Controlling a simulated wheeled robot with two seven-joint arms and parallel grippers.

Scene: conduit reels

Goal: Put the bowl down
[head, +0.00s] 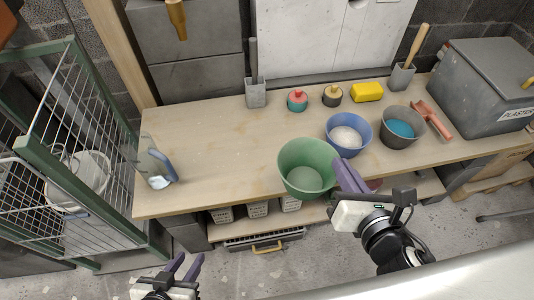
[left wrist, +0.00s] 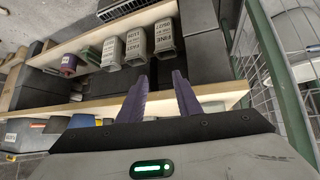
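A green bowl (head: 293,158) is upright at the front edge of the wooden workbench (head: 215,150), its near side overlapping that edge in the head view. My right gripper (head: 346,174) is at the bowl's right rim and looks shut on it; the fingertips are partly hidden. I cannot tell whether the bowl's base touches the bench. My left gripper (head: 187,264) is open and empty, low in front of the bench. In the left wrist view its two fingers (left wrist: 158,95) stand apart with nothing between them.
A blue bowl (head: 337,123) of white powder and a grey bucket (head: 393,138) with blue contents stand right of the green bowl. The bench between jug and green bowl is clear. A wire cage (head: 75,140) stands left.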

